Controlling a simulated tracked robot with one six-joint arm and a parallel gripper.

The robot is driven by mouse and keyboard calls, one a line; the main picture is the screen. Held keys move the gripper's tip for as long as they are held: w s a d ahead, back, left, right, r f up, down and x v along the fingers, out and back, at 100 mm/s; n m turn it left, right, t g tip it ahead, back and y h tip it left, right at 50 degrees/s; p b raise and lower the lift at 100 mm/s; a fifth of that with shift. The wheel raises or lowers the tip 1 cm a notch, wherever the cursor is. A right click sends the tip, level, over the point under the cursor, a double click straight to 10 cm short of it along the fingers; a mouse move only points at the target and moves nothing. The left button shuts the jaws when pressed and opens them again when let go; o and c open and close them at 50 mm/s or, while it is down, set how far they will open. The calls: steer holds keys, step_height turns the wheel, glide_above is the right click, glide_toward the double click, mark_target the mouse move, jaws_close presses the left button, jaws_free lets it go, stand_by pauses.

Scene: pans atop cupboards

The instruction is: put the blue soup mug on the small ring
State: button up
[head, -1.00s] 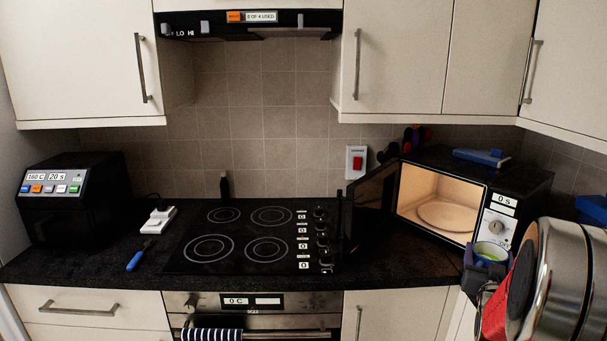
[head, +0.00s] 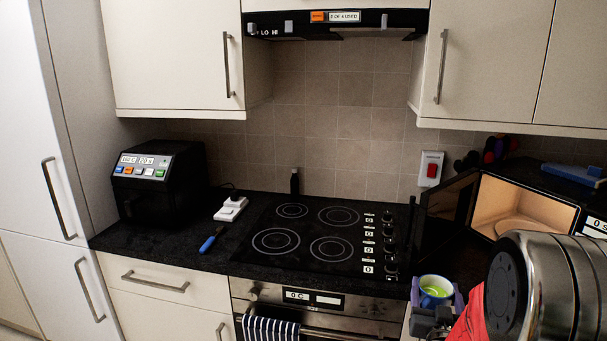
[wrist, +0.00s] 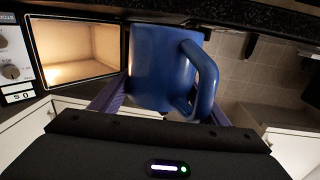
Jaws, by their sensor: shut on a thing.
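The blue soup mug (head: 432,300), with something yellow-green inside, is held upright in my gripper (head: 440,303). In the head view it appears at the counter's front edge, to the right of the hob. In the wrist view the mug (wrist: 157,70) sits between the purple fingers of my gripper (wrist: 160,105), its handle to the right. The black hob (head: 240,250) has several rings. The smallest ring (head: 292,210) is at the back left and is bare. The mug is apart from it, nearer to me and to the right.
The open microwave (head: 515,205) stands right of the hob, its door (head: 445,210) swung out toward the hob. A blue-handled utensil (head: 208,244) and a white item (head: 230,209) lie left of the hob. The air fryer (head: 155,185) stands further left. All rings are clear.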

steer(key=a+f+n+y, duration=0.1)
steer(key=a+y, duration=0.1)
steer(key=a, duration=0.7)
steer(key=w+a+f+n+y, duration=0.1)
steer(key=a+f+n+y, duration=0.1)
steer(key=a, duration=0.7)
steer(key=shift+w+a+f+t+y, duration=0.15)
steer(key=shift+a+t+y, duration=0.2)
steer(key=shift+y, duration=0.25)
steer(key=s+f, duration=0.5)
steer(key=f, duration=0.1)
steer(key=shift+f, duration=0.15)
steer(key=shift+d, duration=0.15)
